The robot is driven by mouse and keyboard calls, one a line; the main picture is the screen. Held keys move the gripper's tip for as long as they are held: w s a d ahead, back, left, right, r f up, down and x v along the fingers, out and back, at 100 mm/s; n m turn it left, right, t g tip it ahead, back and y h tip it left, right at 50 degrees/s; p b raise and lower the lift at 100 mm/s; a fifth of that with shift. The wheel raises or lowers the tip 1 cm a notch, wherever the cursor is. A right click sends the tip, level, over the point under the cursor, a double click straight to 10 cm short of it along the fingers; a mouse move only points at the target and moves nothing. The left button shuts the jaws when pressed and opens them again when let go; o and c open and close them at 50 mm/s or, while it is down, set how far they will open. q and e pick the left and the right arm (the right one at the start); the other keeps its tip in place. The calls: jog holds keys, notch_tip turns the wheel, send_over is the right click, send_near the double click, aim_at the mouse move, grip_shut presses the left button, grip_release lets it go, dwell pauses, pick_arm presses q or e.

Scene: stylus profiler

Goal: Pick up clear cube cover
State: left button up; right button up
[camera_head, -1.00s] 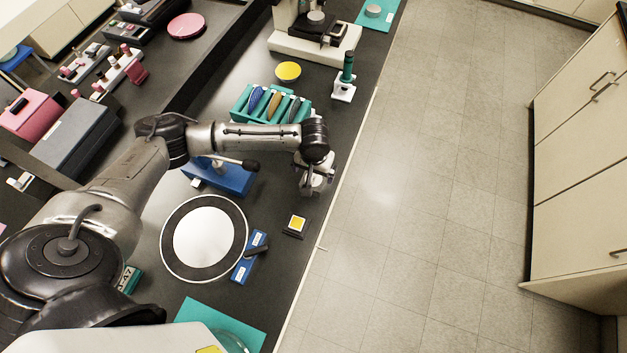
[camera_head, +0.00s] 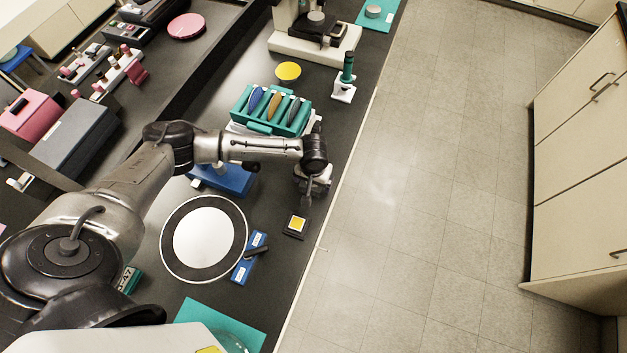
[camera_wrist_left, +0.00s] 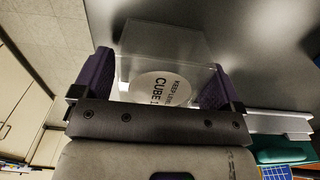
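My left gripper (camera_head: 308,192) hangs over the bench near its right edge, just beyond the small dark block with a yellow top. In the left wrist view, the purple fingers of the left gripper (camera_wrist_left: 165,82) stand on either side of the clear cube cover (camera_wrist_left: 165,48). The cover is a transparent box with a white oval label reading "CUBE 1" and partly hidden text. It fills the gap, and the fingers appear closed on its sides. In the head view the cover is hard to make out. My right gripper is not in view.
The dark block (camera_head: 296,225) with a yellow top sits near the bench edge. A round white plate (camera_head: 202,238), a blue labelled holder (camera_head: 249,260), a blue base (camera_head: 228,180) and a teal rack (camera_head: 268,113) stand nearby. The floor to the right is clear.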

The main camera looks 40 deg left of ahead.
pick_arm(q)
jog(key=c, duration=0.8)
jog(key=shift+o, duration=0.2)
jog(key=shift+r, duration=0.5)
jog(key=r, duration=0.3)
jog(key=shift+w+d+r, duration=0.3)
jog(key=shift+d, duration=0.05)
jog(key=w+d+r, duration=0.6)
jog(key=w+d, duration=0.1)
jog(key=d, duration=0.1)
jog(key=shift+r+b, duration=0.25)
jog(key=shift+b, duration=0.2)
jog(key=shift+d, duration=0.1)
